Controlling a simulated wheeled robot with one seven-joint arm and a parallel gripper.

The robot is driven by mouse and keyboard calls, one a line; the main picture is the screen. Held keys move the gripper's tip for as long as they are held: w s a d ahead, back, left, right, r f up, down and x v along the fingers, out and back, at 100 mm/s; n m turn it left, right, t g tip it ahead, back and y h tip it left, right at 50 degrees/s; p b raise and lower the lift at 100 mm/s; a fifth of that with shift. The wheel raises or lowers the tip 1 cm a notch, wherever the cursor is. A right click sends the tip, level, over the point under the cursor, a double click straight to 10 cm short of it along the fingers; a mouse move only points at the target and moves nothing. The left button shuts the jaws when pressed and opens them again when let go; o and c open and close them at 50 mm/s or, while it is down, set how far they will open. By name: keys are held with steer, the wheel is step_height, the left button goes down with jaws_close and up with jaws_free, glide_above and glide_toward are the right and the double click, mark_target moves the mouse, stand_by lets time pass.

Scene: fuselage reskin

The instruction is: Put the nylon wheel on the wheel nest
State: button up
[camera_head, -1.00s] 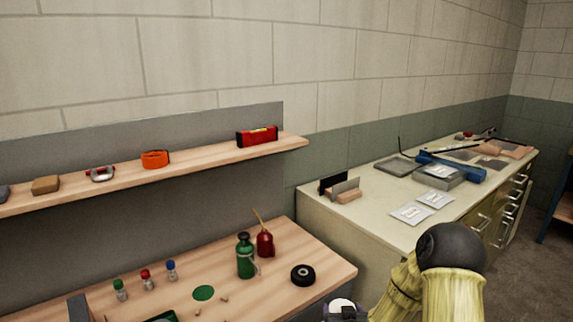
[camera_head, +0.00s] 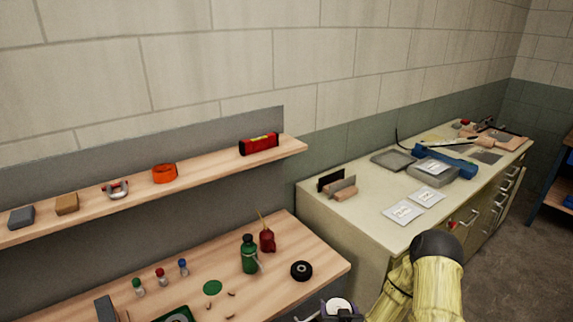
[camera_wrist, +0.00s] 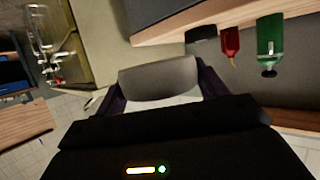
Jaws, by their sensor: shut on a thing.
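My gripper (camera_wrist: 155,85) is shut on a pale round wheel, which I take as the nylon wheel (camera_wrist: 158,75). The wheel sits between the two dark fingers in the wrist view. In the head view its white face (camera_head: 339,306) shows at the bottom edge, in front of the wooden bench's right corner and apart from the bench top. Much of the gripper is cut off there. I cannot tell for sure which thing is the wheel nest.
The wooden bench (camera_head: 318,253) holds a black wheel-like ring (camera_head: 301,271), a green bottle (camera_head: 249,254), a red oil can (camera_head: 267,240) and small capped bottles. A shelf (camera_head: 215,171) runs above it. A cream cabinet (camera_head: 375,215) stands at right.

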steer(key=shift+s, duration=0.2)
steer(key=s+f, duration=0.4)
steer(key=f, duration=0.1)
steer(key=shift+s+f, duration=0.15)
steer(key=shift+f, duration=0.1)
